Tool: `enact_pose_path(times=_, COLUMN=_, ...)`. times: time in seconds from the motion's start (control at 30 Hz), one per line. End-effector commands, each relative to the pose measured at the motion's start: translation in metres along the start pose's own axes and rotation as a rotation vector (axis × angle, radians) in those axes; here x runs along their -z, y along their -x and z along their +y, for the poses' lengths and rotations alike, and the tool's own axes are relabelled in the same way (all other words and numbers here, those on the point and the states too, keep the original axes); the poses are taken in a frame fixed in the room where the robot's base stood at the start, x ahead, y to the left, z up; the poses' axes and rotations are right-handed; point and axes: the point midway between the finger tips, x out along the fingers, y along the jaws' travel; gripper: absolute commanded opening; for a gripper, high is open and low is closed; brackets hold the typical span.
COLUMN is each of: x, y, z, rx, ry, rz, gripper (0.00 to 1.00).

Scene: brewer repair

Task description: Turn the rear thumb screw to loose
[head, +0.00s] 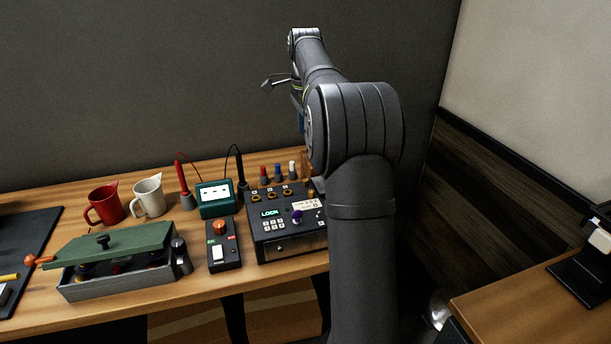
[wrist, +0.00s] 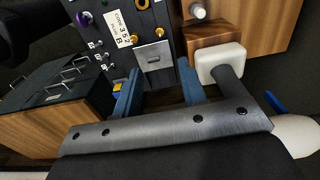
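My gripper (wrist: 160,94) shows in the wrist view as two blue fingers set apart with a gap between them and nothing held. In the head view it is mostly hidden behind my arm. A grey panel (wrist: 153,78) with a small hatch (wrist: 154,56) lies just beyond the fingers. A brass knob (wrist: 134,41) sits beside the hatch, apart from the fingers. I cannot tell which part is the rear thumb screw, or its setting. In the head view, a brass piece (head: 311,192) stands at the right rear of the black control box (head: 290,243).
A grey case with a green lid (head: 125,241), a switch box (head: 224,253), a teal meter (head: 215,199) and red (head: 105,204) and white mugs (head: 149,196) share the bench. A white-topped block (wrist: 222,60) stands close right of the fingers in the wrist view.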

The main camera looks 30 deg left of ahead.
Motion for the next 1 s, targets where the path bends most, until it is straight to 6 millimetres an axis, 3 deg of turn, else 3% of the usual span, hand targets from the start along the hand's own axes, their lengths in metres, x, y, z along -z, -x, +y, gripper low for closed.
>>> enact_pose_path(times=0.4, x=0.000, y=-0.093, z=0.001, rx=-0.002, ry=0.000, rz=-0.002, gripper=0.38)
enact_pose_path(times=0.6, x=0.000, y=-0.128, z=0.001, rx=-0.001, ry=0.000, rz=-0.002, gripper=0.38)
enact_pose_path(times=0.8, x=0.000, y=-0.146, z=0.000, rx=0.002, ry=0.000, rz=-0.002, gripper=0.38)
enact_pose_path(times=1.0, x=0.000, y=-0.150, z=0.000, rx=0.002, ry=0.000, rz=-0.002, gripper=0.38)
